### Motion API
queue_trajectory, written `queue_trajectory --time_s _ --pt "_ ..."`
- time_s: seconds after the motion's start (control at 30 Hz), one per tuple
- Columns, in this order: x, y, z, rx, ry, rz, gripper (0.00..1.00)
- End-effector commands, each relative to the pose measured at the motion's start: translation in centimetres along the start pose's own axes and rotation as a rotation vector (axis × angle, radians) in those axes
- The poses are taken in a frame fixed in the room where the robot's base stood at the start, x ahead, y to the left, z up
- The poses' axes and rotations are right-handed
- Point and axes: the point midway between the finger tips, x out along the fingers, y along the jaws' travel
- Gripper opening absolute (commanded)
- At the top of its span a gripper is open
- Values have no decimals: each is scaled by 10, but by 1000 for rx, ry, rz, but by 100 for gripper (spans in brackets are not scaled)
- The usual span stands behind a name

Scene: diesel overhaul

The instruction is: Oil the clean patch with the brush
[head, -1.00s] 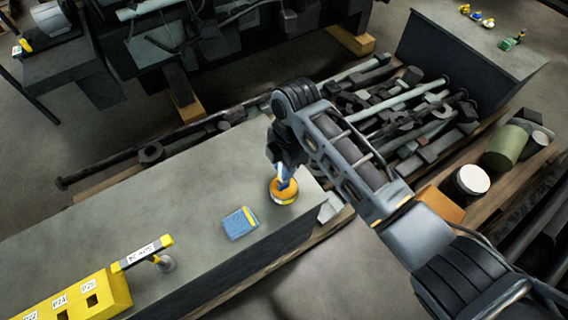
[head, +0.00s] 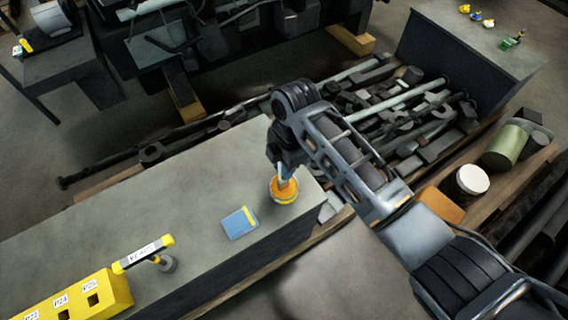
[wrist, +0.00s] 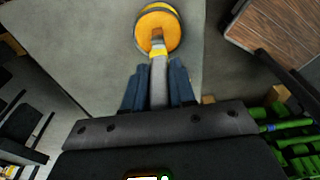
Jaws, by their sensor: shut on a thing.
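My gripper (wrist: 159,85) is shut on the brush (wrist: 158,88), which has a pale handle and a yellow band. It points down at a round orange-filled tin (wrist: 150,14) with a yellow and dark rim. The brush's brown tip overlaps the orange fill; its exact depth is unclear. In the head view, the gripper (head: 280,162) is above the tin (head: 285,195), near the grey bench's right end. I cannot make out a clean patch with certainty in either view.
A blue pad with a yellow edge (head: 240,222) lies left of the tin on the bench (head: 180,200). A yellow block with labels (head: 100,295) and a labelled bar (head: 145,253) are at the lower left. Metal parts crowd the floor behind the bench.

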Motion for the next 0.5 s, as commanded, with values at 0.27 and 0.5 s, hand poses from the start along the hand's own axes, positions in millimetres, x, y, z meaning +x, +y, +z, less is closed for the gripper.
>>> queue_trajectory --time_s 0.27,0.5 --pt "2 -1 0 1 0 -3 0" --pt "-9 -1 -1 1 0 -3 0"
